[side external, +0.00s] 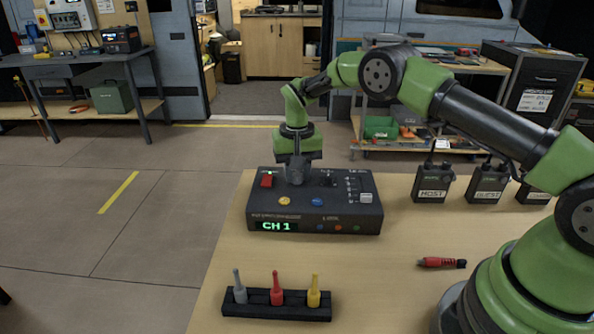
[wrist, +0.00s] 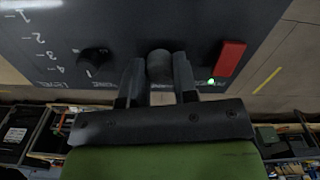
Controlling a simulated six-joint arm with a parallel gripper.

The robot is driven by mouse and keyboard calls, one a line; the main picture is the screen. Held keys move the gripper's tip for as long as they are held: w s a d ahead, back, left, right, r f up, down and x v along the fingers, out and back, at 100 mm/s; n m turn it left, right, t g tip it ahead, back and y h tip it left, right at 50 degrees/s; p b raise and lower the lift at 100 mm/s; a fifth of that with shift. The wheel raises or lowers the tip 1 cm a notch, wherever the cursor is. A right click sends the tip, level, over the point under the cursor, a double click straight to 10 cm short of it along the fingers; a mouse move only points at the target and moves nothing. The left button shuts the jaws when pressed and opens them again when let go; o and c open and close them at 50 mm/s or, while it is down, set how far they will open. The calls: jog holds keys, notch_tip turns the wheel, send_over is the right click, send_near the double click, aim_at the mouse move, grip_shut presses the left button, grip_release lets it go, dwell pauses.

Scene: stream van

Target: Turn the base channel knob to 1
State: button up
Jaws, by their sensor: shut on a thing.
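A dark base unit (side external: 345,219) sits on the wooden table, and its green display (side external: 276,226) reads CH 1. My gripper (side external: 297,178) reaches down onto the unit's top, left of a second black knob (side external: 327,180). In the wrist view, my gripper (wrist: 159,85) is shut on a round dark knob (wrist: 160,66), one finger on each side. This knob appears to be the channel knob; its printed label is partly hidden by the fingers. In the side view the held knob is hidden by the gripper. Its pointer mark cannot be made out.
A red switch (wrist: 229,58) with a lit green lamp lies close beside the fingers. A rack with grey, red and yellow plugs (side external: 276,304) stands in front. A red connector (side external: 436,262) lies right, and several labelled packs (side external: 432,186) stand behind it.

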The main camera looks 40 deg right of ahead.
aim_at(297, 173)
jog(key=o, duration=0.9)
jog(key=shift+o, duration=0.2)
notch_tip(297, 173, up, 10)
